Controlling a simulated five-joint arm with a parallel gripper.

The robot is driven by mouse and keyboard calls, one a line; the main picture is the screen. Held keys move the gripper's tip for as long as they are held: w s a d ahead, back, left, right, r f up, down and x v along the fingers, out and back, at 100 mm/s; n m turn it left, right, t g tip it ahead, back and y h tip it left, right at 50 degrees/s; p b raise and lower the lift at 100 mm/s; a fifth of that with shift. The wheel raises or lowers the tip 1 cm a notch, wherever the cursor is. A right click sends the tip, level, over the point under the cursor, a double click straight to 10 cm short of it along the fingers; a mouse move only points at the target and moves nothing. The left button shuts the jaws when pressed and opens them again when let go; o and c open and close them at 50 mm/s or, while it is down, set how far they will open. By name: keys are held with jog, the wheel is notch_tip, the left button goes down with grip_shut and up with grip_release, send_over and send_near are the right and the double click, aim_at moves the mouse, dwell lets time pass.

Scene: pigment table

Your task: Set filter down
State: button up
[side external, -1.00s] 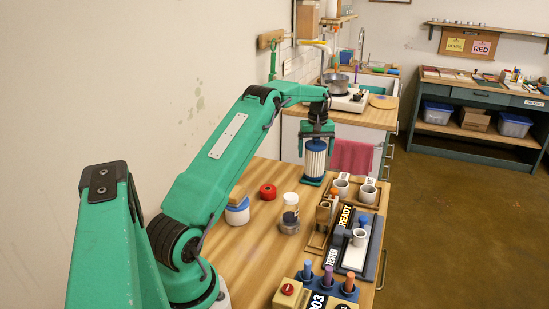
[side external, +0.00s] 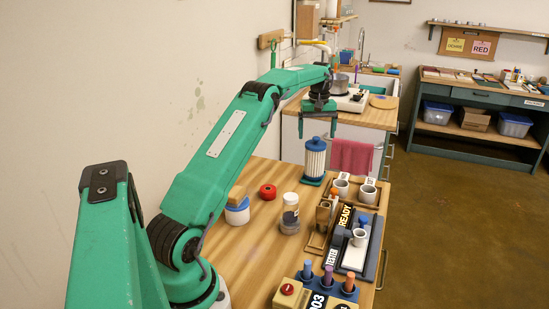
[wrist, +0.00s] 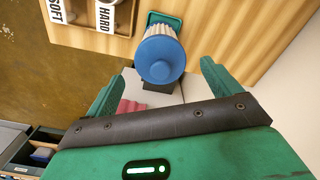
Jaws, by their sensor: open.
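The filter (side external: 315,160) is a white pleated cylinder with blue end caps. It stands upright at the far end of the wooden table, on a green base or mat of which only an edge shows. In the wrist view its round blue top cap (wrist: 160,58) faces me, with the green base (wrist: 166,20) behind it. My gripper (side external: 318,132) is above the filter, with its fingers apart and nothing between them. In the wrist view my gripper (wrist: 158,85) shows a finger on each side, both clear of the cap.
To the right of the filter is a wooden tray with white cups (side external: 367,192), marked SOFT and HARD in the wrist view. A red round object (side external: 268,191), a glass jar (side external: 290,212) and a blue-white jar (side external: 238,212) stand nearer. A hotplate with a pot (side external: 345,100) is beyond.

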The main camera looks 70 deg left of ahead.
jog(key=shift+r, duration=2.6)
jog(key=shift+d+r, duration=0.1)
jog(key=shift+d+r, duration=0.15)
jog(key=shift+d, duration=0.05)
jog(key=s+d+r+m+t, duration=0.1)
jog(key=s+d+r+m, duration=0.1)
jog(key=d+r, duration=0.35)
jog(key=s+d+r+m+t+y, duration=0.1)
jog(key=s+d+r+m, duration=0.2)
jog(key=d, duration=0.6)
jog(key=s+d+r+m+t, duration=0.15)
jog(key=d+r, duration=0.25)
jog(key=d, duration=0.4)
jog(key=s+d+f+m, duration=0.2)
jog(key=s+d+f, duration=0.1)
jog(key=s, duration=0.4)
jog(key=s+d+f+m+t, duration=0.1)
jog(key=s+d+f+m, duration=0.2)
jog(key=s+d, duration=0.3)
jog(key=s+d+f+m+t+h, duration=0.1)
jog(key=s+d+f+m, duration=0.2)
jog(key=s, duration=0.6)
jog(key=shift+d+f, duration=0.35)
jog(key=shift+d, duration=0.8)
